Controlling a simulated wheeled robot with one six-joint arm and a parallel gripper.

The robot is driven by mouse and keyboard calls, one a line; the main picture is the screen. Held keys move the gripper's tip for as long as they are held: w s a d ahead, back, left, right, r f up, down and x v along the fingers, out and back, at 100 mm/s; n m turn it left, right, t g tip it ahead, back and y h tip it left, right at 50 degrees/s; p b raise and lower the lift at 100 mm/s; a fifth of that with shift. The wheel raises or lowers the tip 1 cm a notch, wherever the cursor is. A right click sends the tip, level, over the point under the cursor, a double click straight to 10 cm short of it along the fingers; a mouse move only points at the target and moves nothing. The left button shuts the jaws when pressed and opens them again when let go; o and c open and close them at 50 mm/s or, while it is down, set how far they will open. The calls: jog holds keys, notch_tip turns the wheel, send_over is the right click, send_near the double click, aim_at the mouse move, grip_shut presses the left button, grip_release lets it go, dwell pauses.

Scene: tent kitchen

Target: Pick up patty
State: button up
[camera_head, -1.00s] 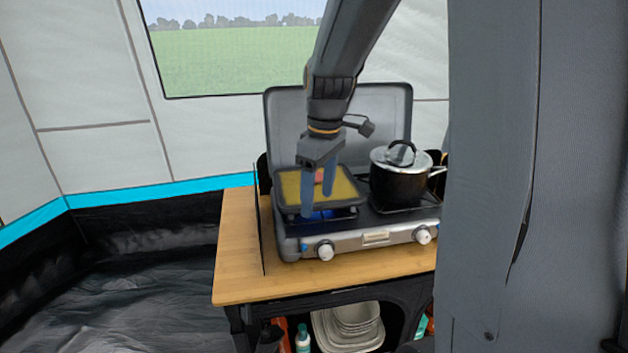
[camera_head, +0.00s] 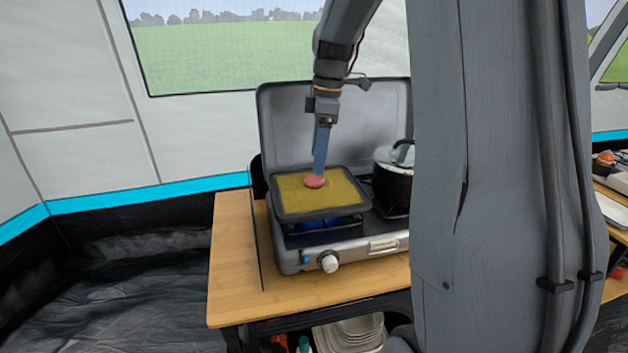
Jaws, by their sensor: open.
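The patty (camera_head: 315,181) is a small reddish disc. It lies on the yellow surface of a square dark-rimmed pan (camera_head: 284,209) on the left burner of the camping stove. My gripper (camera_head: 319,174) points straight down with blue fingers, right at the patty. The fingers line up one behind the other in this view, so the gap between them is hidden. The gripper is open. I cannot tell whether the fingertips touch the patty or stand around it.
The stove (camera_head: 300,264) stands on a wooden table (camera_head: 236,290), with its raised grey lid (camera_head: 290,120) behind the gripper. A dark pot (camera_head: 392,184) with a lid stands on the right burner. My grey column blocks the right side. The table's left strip is clear.

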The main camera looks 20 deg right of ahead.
aim_at(314, 179)
jog(key=shift+w+a+f+p, duration=0.1)
jog(key=shift+f+p, duration=0.2)
jog(key=shift+f, duration=0.6)
jog(key=shift+s+a+f+p, duration=0.15)
jog(key=shift+f+p, duration=0.2)
jog(key=shift+f, duration=0.5)
jog(key=shift+w+a+f+p, duration=0.15)
jog(key=shift+f+p, duration=0.15)
jog(key=shift+f, duration=0.6)
jog(key=c, duration=1.2)
notch_tip(314, 179, up, 10)
jog(key=shift+d+r+b, duration=0.1)
jog(key=shift+b, duration=1.15)
